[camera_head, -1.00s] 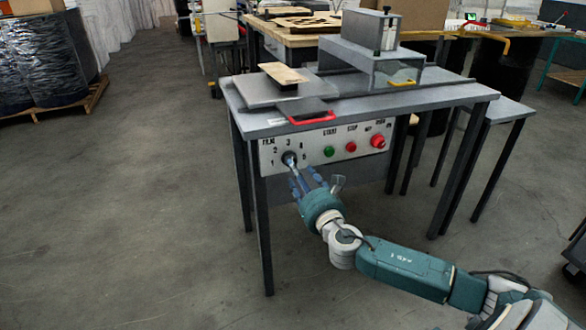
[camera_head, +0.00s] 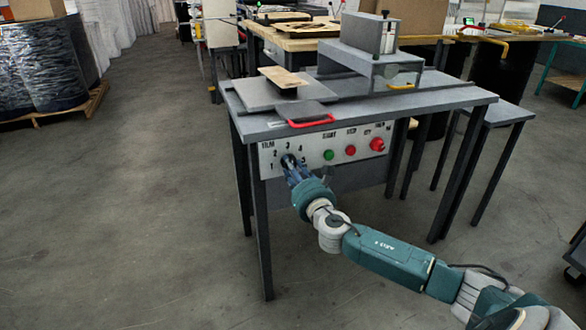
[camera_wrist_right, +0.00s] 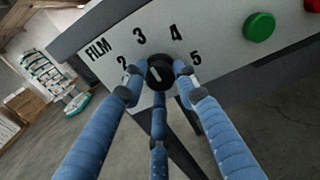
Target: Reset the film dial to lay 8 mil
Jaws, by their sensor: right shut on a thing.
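The film dial (camera_wrist_right: 160,72) is a small black round knob with a white pointer line on the light control panel (camera_head: 336,143). The word FILM and the numbers 2 to 5 show around it in the wrist view; the 1 shows in the head view. The pointer line is tilted, and I cannot tell for certain which number it marks. My right gripper (camera_wrist_right: 158,76) is shut on the dial, with blue fingers at its left, right and lower sides. In the head view the right gripper (camera_head: 290,165) hides most of the dial. My left gripper is out of view.
A green button (camera_head: 328,155), a red button (camera_head: 351,150) and a larger red knob (camera_head: 377,144) sit right of the dial. The grey table (camera_head: 265,122) above carries a plate with a red handle (camera_head: 311,119) and a grey machine housing (camera_head: 370,66).

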